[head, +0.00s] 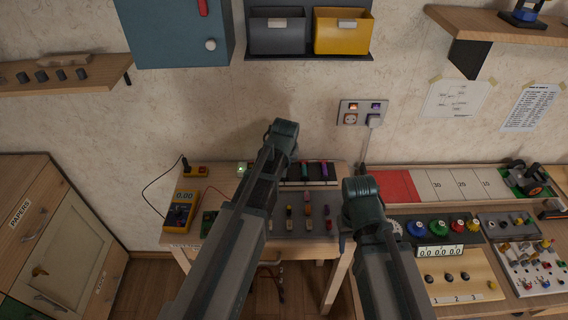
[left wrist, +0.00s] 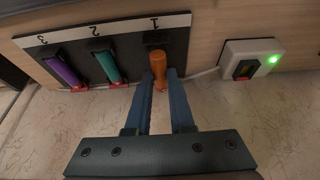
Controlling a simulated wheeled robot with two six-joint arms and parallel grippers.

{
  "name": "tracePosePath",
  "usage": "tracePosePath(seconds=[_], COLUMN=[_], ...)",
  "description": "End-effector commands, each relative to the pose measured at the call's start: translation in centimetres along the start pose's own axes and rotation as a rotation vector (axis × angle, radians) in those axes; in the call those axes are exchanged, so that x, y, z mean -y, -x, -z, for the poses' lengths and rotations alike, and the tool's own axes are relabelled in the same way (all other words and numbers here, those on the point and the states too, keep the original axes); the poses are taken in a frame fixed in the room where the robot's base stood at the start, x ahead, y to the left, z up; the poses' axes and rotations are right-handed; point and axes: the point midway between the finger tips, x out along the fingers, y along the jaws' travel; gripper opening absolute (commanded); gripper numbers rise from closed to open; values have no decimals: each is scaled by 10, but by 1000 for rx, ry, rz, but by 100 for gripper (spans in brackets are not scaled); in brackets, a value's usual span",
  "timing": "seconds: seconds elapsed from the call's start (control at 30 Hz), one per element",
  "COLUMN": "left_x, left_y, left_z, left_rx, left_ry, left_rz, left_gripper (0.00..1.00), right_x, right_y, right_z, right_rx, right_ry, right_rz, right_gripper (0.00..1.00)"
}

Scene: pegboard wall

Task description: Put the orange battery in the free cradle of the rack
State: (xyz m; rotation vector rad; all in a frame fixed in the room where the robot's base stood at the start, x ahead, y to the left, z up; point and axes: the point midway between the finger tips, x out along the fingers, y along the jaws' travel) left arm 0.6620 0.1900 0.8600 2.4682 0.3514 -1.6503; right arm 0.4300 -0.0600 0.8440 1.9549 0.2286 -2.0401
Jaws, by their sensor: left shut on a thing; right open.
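The rack (left wrist: 75,47) has slots numbered 1, 2 and 3 in the left wrist view, and part of it shows in the head view (head: 290,183). The orange battery (left wrist: 158,66) is at slot 1, between the blue fingers of my left gripper (left wrist: 160,84), which is shut on it. I cannot tell whether it rests fully in the cradle. A teal battery (left wrist: 107,66) lies in slot 2 and a purple battery (left wrist: 63,70) in slot 3. In the head view my left arm hides slot 1. My right gripper (head: 362,205) is at the table's right side, open, away from the rack; its fingers are barely visible.
A small box with a green light (left wrist: 250,60) stands beside slot 1. A yellow multimeter (head: 181,208) with cables is on the left of the table. Several small coloured parts lie on a grey tray (head: 285,228) in front of the rack. A wall socket (head: 362,112) is above.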

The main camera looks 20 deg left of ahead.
Motion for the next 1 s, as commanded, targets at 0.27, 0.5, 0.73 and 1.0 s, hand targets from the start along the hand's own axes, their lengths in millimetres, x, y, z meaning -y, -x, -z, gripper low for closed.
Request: tracePosePath(seconds=[0.27,0.5,0.73,1.0], left_x=[0,0,0,0], left_y=[0,0,-3,-10], left_z=[0,0,-1,-4], left_rx=[0,0,0,0], left_ry=[0,0,0,0], left_rz=[0,0,0,0], left_gripper=[0,0,0,0], right_x=[0,0,0,1], right_y=[0,0,-4,-10], right_z=[0,0,0,1], right_rx=[0,0,0,0], right_ry=[0,0,0,0], right_rz=[0,0,0,0], right_gripper=[50,50,50,50])
